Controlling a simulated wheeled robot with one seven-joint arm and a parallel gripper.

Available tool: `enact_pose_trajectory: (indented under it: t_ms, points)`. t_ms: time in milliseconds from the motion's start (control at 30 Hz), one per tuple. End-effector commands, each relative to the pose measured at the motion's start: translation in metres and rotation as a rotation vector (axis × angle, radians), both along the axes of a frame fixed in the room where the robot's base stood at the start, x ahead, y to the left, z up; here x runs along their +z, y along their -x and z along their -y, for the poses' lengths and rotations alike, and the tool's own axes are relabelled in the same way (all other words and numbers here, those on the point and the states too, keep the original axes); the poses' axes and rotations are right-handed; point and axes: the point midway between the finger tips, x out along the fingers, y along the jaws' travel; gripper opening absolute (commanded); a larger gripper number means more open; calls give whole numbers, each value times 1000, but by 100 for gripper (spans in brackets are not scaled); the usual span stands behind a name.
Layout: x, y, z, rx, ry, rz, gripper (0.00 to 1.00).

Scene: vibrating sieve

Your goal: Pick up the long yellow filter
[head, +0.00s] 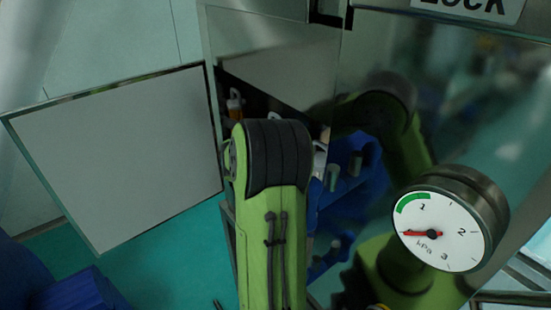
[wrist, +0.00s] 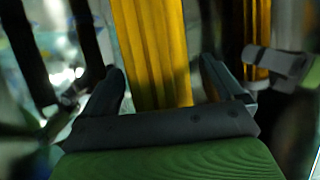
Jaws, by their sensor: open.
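The long yellow filter (wrist: 153,55) stands out in the wrist view as a ribbed yellow column running from the top edge down to my gripper. My gripper (wrist: 163,85) is open, with one dark finger on each side of the filter. The filter lies between the fingers in the picture, nearer the left one; I cannot tell whether either finger touches it. The filter's ends are out of view. In the head view, neither the filter nor my gripper's fingers show; my green arm (head: 270,210) reaches into the cabinet opening.
A second yellow column (wrist: 258,35) with a grey clamp-like part (wrist: 275,65) is at the right in the wrist view. In the head view, an open panel door (head: 115,150) is at the left, a pressure gauge (head: 440,232) at the right, and blue parts (head: 350,180) behind glass.

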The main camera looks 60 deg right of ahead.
Motion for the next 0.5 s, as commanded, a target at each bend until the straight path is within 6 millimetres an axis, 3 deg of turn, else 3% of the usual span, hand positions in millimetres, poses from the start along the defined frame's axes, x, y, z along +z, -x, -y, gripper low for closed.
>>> enact_pose_trajectory:
  t_ms: [100, 500]
  points:
    - [-1, 0, -1, 1, 0, 0, 92]
    - [-1, 0, -1, 1, -1, 0, 31]
